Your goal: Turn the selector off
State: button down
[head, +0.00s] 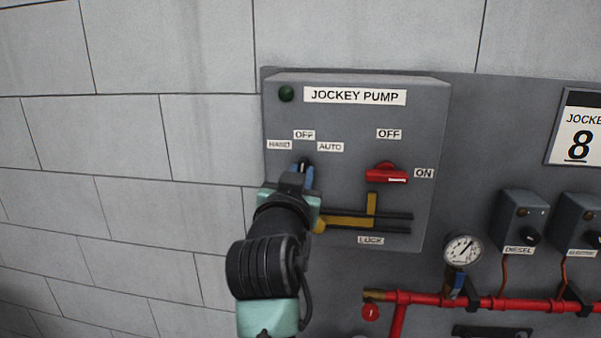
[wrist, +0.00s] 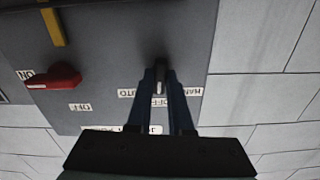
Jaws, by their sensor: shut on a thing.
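The selector (head: 305,161) is a small black knob on the grey jockey pump box (head: 432,130), below the HAND, OFF and AUTO labels. In the wrist view, which is upside down, the selector (wrist: 160,70) sits between the two blue fingers of my gripper (wrist: 161,80). A light mark on the knob appears to point toward the OFF label (wrist: 159,102). In the head view my gripper (head: 302,172) is at the knob, shut on it, and covers most of it.
A red switch (head: 386,174) sits right of the selector, its handle toward ON. Below it are a yellow lock piece (head: 350,222) and dark rails. A gauge (head: 462,249), red pipes (head: 500,302) and two smaller control boxes (head: 522,222) lie lower right. Bare block wall is left.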

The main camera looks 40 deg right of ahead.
jog(key=shift+r+n, duration=0.1)
jog(key=shift+n, duration=0.4)
jog(key=c, duration=0.8)
grip_release()
jog(key=b+v, duration=0.4)
jog(key=v, duration=0.9)
jog(key=shift+b, duration=0.3)
